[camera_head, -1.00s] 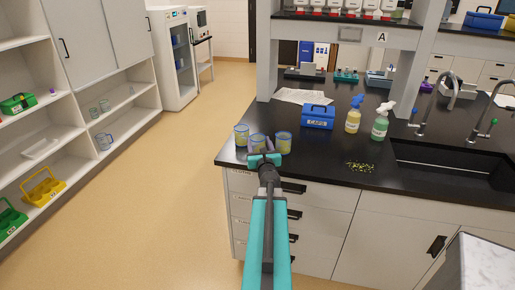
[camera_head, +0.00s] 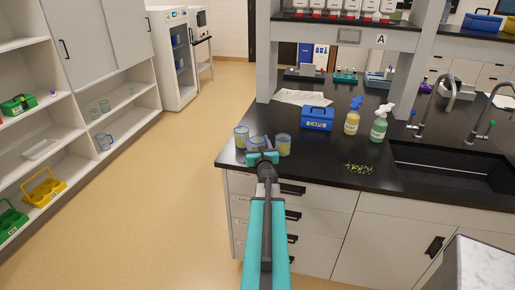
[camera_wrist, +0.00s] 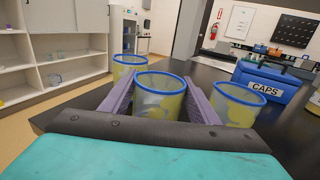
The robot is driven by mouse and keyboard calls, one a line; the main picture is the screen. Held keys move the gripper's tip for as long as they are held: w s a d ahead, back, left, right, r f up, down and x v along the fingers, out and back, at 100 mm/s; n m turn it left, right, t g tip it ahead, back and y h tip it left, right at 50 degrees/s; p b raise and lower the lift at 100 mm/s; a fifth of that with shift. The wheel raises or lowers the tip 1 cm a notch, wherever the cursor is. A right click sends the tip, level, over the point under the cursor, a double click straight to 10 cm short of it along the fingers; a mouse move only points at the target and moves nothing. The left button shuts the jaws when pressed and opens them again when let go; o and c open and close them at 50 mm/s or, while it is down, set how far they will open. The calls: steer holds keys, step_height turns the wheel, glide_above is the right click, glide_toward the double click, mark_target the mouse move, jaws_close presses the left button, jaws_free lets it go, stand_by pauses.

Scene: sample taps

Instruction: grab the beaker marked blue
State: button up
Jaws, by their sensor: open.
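Three clear beakers with blue rims and yellowish sides stand on the black bench near its left corner: a left beaker (camera_head: 241,137), a middle beaker (camera_head: 257,142) and a right beaker (camera_head: 283,145). In the wrist view the middle beaker (camera_wrist: 158,97) stands between the two fingers of my open gripper (camera_wrist: 160,92). The left beaker (camera_wrist: 129,66) is beyond the left finger, and the right beaker (camera_wrist: 237,103) is just outside the right finger. My gripper (camera_head: 262,153) hides part of the middle beaker in the head view. I cannot read any marking on the beakers.
A blue CAPS box (camera_head: 318,118) stands behind and right of the beakers. A yellow spray bottle (camera_head: 352,117) and a green one (camera_head: 379,124) stand further right, before the sink (camera_head: 450,168). Yellow bits (camera_head: 360,168) lie on the bench. Shelves (camera_head: 75,130) stand at left.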

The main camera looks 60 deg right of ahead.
steer(key=shift+p+x, duration=0.6)
steer(key=shift+x, duration=0.85)
steer(key=c, duration=0.7)
steer(key=shift+r, duration=0.2)
steer(key=shift+r+b, duration=0.45)
steer(key=shift+r, duration=0.4)
steer(key=shift+s+a+r+p, duration=0.1)
steer(key=shift+s+a+r, duration=0.5)
steer(key=shift+s, duration=1.95)
steer(key=shift+s+a+r+p, duration=0.15)
steer(key=shift+s+a+r, duration=0.4)
steer(key=shift+s, duration=2.05)
steer(key=shift+s+a+r+p, duration=0.1)
steer(key=shift+s+a+r, duration=0.5)
steer(key=shift+s, duration=1.95)
steer(key=shift+a+f, duration=0.25)
steer(key=shift+f, duration=0.05)
